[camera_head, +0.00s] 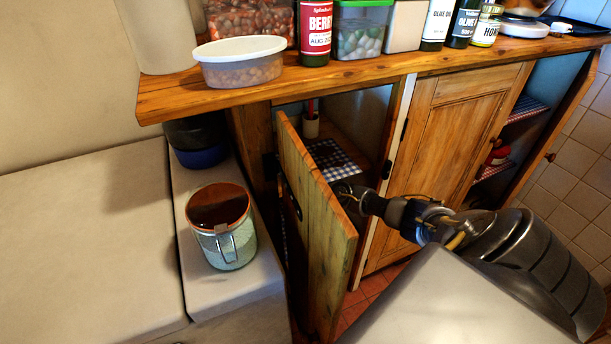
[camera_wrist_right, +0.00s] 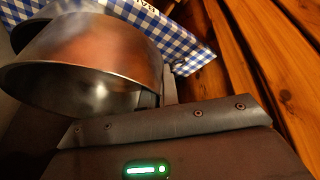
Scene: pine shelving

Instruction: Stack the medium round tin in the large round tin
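In the right wrist view a round metal tin (camera_wrist_right: 110,48) with a reddish sheen lies with its open mouth toward the camera. A second round metal edge (camera_wrist_right: 62,8) shows behind it, partly hidden. I cannot tell which tin is the medium and which the large. My right gripper (camera_wrist_right: 165,92) has its fingers close together at the tin's wall, near the rim, and appears shut on it. In the head view my right arm reaches into the open cabinet, and its gripper is mostly hidden behind the cabinet door. No tin shows clearly there. My left gripper is not in view.
The open wooden door (camera_head: 318,230) stands close beside my right arm. A blue checkered cloth (camera_head: 333,160) lies inside the cabinet. A lidded jar (camera_head: 228,250) stands on the pale bench at left. Bottles and containers crowd the wooden counter (camera_head: 190,98) above.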

